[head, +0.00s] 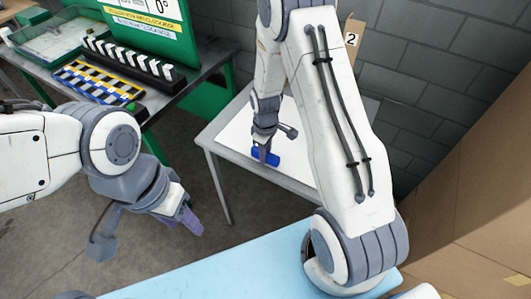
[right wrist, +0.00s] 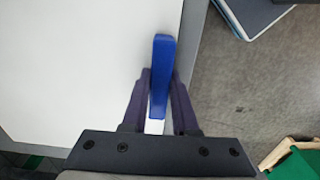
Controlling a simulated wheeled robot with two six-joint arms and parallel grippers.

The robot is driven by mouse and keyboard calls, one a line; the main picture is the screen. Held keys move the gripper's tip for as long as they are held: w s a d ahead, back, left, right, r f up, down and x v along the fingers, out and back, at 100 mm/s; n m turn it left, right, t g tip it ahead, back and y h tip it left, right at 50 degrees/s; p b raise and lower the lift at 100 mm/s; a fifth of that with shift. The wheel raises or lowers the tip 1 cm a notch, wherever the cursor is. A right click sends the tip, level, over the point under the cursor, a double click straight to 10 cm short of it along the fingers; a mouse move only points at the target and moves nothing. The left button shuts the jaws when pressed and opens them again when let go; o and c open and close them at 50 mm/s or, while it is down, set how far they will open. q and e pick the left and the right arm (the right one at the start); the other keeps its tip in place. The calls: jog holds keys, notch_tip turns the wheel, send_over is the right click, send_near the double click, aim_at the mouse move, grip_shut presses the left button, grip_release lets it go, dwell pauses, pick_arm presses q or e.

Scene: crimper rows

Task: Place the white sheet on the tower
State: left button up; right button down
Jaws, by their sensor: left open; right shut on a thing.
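My right gripper (head: 263,152) reaches down to the white table and is shut on a blue bar (head: 268,158). In the right wrist view the blue bar (right wrist: 161,75) stands out beyond my fingers (right wrist: 158,105), with a small white part (right wrist: 155,127) between them. I cannot tell whether the bar touches the tabletop. I cannot pick out a separate white sheet or a tower for certain. My left gripper (head: 185,217) is open and empty, low over the floor between the tables.
The white table (head: 225,140) has free room around the bar. A dark workbench at the left carries a black rack with white pieces (head: 130,62), a yellow-and-blue slotted tray (head: 95,82) and a clear bin (head: 60,38). A light blue surface (head: 230,268) is in front; cardboard (head: 470,200) is at right.

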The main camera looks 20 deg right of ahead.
jog(key=c, duration=0.7)
grip_release()
jog(key=shift+f, duration=0.1)
